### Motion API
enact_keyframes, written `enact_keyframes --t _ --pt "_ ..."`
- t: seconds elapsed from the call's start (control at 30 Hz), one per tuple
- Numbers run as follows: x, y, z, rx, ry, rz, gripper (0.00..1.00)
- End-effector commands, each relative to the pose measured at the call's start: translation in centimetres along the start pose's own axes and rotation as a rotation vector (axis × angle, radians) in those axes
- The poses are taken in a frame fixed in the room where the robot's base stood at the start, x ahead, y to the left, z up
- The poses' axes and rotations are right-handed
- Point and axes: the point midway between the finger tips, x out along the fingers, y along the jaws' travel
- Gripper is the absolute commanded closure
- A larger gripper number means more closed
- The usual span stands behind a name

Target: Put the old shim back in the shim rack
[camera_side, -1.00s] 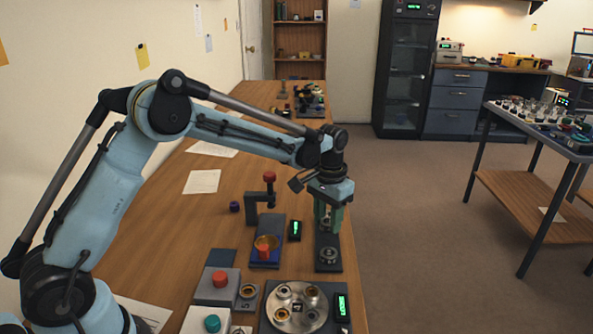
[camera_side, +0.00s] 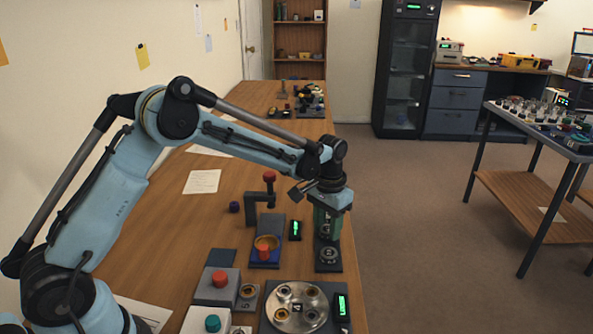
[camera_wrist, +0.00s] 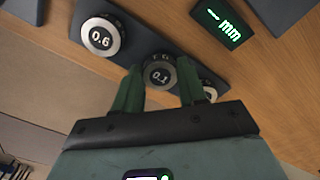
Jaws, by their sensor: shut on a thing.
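The shim rack (camera_side: 328,266) is a long dark plate on the table's right side; it also shows in the wrist view (camera_wrist: 148,47). My gripper (camera_wrist: 158,95) is shut on a round grey shim (camera_wrist: 159,75) marked 0.1, held between the green fingertips over the middle of the rack. I cannot tell whether the shim touches the rack. A shim marked 0.6 (camera_wrist: 102,36) sits on the rack at left in the wrist view. Another disc (camera_wrist: 209,90) on the rack is partly hidden by the right finger. In the side view my gripper (camera_side: 327,232) points straight down at the rack.
A small green-lit display (camera_side: 296,230) stands left of the rack. A press with a red knob (camera_side: 269,177) stands farther left. A round plate with several cups (camera_side: 298,325) and another display (camera_side: 342,306) are in front. Bare wood lies behind the rack.

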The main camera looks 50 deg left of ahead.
Motion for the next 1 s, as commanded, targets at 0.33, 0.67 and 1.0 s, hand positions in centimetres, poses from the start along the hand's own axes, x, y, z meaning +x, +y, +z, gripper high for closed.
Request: enact_keyframes --t 0.33,0.67,1.0 --pt "0.18 0.00 0.00 0.000 0.000 0.000 0.86" --pt "0.54 0.00 0.00 0.000 0.000 0.000 0.86" --pt "0.89 0.00 -0.01 0.000 0.000 0.000 0.58"
